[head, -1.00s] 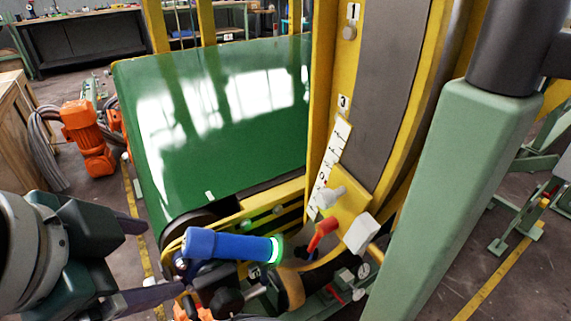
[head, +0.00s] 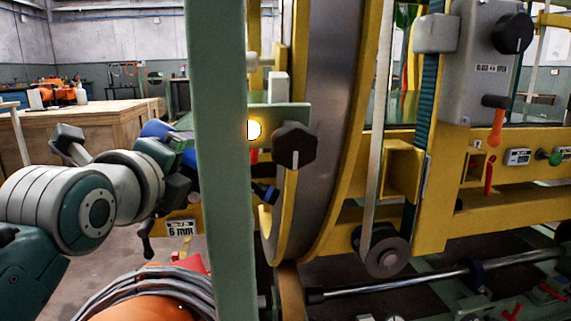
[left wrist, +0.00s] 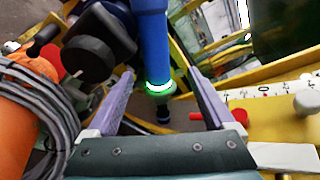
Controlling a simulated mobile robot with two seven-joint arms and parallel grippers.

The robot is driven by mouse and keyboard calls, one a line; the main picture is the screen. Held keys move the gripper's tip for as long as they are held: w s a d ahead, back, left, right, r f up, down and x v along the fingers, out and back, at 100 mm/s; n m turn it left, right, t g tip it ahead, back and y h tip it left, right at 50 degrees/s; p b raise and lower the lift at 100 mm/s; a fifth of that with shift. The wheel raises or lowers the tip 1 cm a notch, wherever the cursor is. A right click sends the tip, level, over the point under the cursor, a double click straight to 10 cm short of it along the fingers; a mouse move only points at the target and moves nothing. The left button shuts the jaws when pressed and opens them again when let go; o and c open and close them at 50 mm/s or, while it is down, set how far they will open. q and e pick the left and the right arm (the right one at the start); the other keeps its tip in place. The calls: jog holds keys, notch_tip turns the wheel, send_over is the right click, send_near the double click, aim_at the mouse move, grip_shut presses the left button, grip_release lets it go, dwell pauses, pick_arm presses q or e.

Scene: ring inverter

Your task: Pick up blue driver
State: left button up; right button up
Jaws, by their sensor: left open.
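The blue driver (left wrist: 152,38) is a blue cylinder with a glowing green ring and a dark narrow tip in the left wrist view. It lies along the gap between the two fingers of my left gripper (left wrist: 159,75). The fingers are open, apart on either side of it, and no contact shows. In the head view a small blue part, seemingly the driver (head: 155,129), shows behind my left wrist. My left gripper's fingers are hidden there by a green post. My right gripper is not in view.
The green post (head: 219,200) stands close in front. A yellow ring frame (head: 335,180) and a dark knob (head: 294,146) are right of it. An orange motor (left wrist: 30,120) with grey cable is close to the gripper's left. A wooden crate (head: 70,130) stands behind.

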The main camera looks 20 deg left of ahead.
pick_arm(q)
jog(key=shift+w+a+f, duration=0.15)
jog(key=shift+w+f, duration=0.05)
jog(key=shift+w, duration=0.5)
jog(key=b+x, duration=0.2)
jog(key=x, duration=0.1)
jog(key=b+x, duration=0.1)
jog(key=x, duration=0.1)
jog(key=shift+f+b, duration=0.3)
jog(key=shift+s, duration=0.1)
jog(key=shift+c, duration=0.6)
grip_shut()
jog(key=shift+r, duration=0.2)
